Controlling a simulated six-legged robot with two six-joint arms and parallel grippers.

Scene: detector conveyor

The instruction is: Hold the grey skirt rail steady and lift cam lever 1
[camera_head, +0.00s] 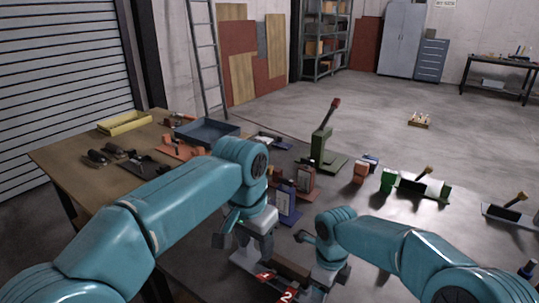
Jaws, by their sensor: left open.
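My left gripper (243,238) hangs at the lower middle, its fingers apart, above the left end of a low fixture. The fixture has a dark trough and a grey rail (262,284) along its near side; I take this for the skirt rail. Two small red parts with white marks sit on it. One, marked 2 (287,296), is at the bottom edge. The other (265,276), further left, is probably cam lever 1, but its mark is unreadable. My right gripper (325,275) is at the fixture's right end, largely hidden by its own arm; its fingers are unclear.
A wooden table (60,165) at left bears a yellow tray (124,123), a blue tray (207,131) and tools. A green lever press (325,150) stands beyond the fixture. A blue-framed part (288,204) stands close behind my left gripper. Green-ended fixtures (425,188) lie at right.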

